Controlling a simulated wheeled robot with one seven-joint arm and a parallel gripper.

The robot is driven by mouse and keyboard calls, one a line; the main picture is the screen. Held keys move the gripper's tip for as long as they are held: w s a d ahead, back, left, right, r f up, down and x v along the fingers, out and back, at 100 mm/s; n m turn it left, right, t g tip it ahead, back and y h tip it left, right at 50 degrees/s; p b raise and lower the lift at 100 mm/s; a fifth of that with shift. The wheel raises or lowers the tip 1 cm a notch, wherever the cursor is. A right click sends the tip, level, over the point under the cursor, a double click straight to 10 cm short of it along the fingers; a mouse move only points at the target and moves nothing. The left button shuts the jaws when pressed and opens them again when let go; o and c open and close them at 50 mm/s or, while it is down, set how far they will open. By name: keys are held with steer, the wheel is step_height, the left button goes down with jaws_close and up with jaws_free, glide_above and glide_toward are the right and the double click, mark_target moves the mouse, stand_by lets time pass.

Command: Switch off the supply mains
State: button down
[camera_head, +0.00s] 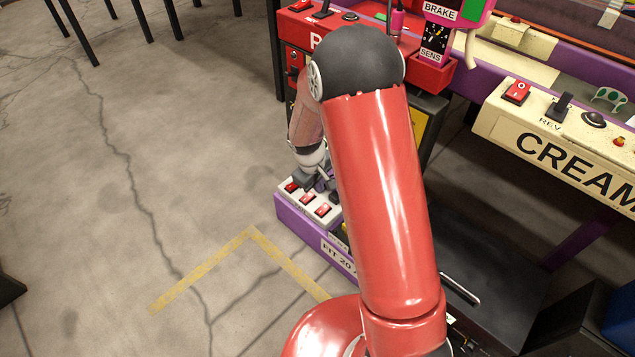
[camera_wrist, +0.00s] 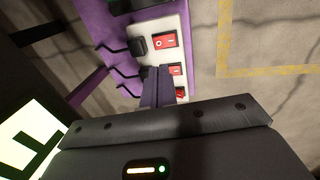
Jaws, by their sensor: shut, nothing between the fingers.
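A pale switch strip with several red rocker switches (camera_head: 307,199) sits low on a purple base, left of my arm. In the wrist view, the red switches (camera_wrist: 165,40) run down the pale strip (camera_wrist: 181,22), with a black plug or block (camera_wrist: 137,46) beside the top one. I cannot tell from the labels which switch is the supply mains. My gripper (camera_wrist: 157,76) is shut and empty; its fingers are over the strip, beside the middle red switch (camera_wrist: 175,69). I cannot tell whether they touch it. In the head view, my arm hides part of the strip.
Open concrete floor lies left.

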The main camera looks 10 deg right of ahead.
mark_target(321, 209)
steer(key=b+x, duration=0.1)
steer(key=x, duration=0.8)
steer(key=shift+f, duration=0.2)
steer(key=shift+w+d+f+b, duration=0.1)
steer(key=shift+d+f+b, duration=0.05)
steer(key=shift+f+b, duration=0.45)
steer(key=shift+r, duration=0.35)
steer(key=shift+f, duration=0.1)
steer(key=shift+s+a, duration=0.55)
steer(key=shift+a, duration=0.25)
